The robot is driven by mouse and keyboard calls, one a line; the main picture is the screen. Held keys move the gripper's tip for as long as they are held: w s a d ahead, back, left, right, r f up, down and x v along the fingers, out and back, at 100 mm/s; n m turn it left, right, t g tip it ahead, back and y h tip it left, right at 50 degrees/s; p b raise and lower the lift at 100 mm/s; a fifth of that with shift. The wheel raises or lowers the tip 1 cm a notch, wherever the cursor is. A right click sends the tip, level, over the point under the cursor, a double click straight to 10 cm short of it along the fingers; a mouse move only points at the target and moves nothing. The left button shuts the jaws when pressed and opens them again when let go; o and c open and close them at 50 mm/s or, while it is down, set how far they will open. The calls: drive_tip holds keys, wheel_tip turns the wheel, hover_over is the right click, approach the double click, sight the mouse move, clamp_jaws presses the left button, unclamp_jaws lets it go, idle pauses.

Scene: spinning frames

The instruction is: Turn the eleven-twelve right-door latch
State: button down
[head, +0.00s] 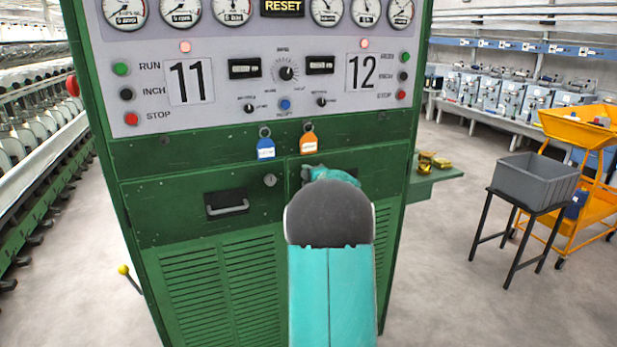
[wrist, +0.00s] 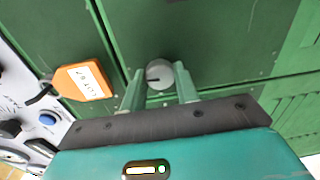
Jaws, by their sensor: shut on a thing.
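The green cabinet (head: 150,225) carries the 11 and 12 panel. In the wrist view, the right-door latch (wrist: 160,74) is a small round silver disc with a dark slot, set in the green door. My gripper (wrist: 157,82) has one finger on each side of the disc and is shut on it. In the head view, my teal gripper (head: 332,175) is at the upper part of the right door; my arm hides this latch and much of that door. The left-door latch (head: 270,180) shows as a round silver lock beside the left door's handle (head: 227,206).
An orange tag (head: 309,142) hangs just above my gripper and shows close by in the wrist view (wrist: 83,82). A blue tag (head: 265,148) hangs to its left. A green side shelf (head: 432,182) juts out right. A grey bin (head: 537,180) stands farther right, with clear floor before it.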

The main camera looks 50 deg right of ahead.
drive_tip(key=shift+n, duration=0.5)
drive_tip(key=c, duration=1.1)
unclamp_jaws()
drive_tip(key=shift+o, duration=0.2)
drive_tip(key=f+v, duration=0.1)
drive_tip(key=v, duration=1.2)
drive_tip(key=shift+s+a+r, duration=0.25)
drive_tip(key=shift+s+r, duration=0.05)
drive_tip(key=shift+r, duration=0.1)
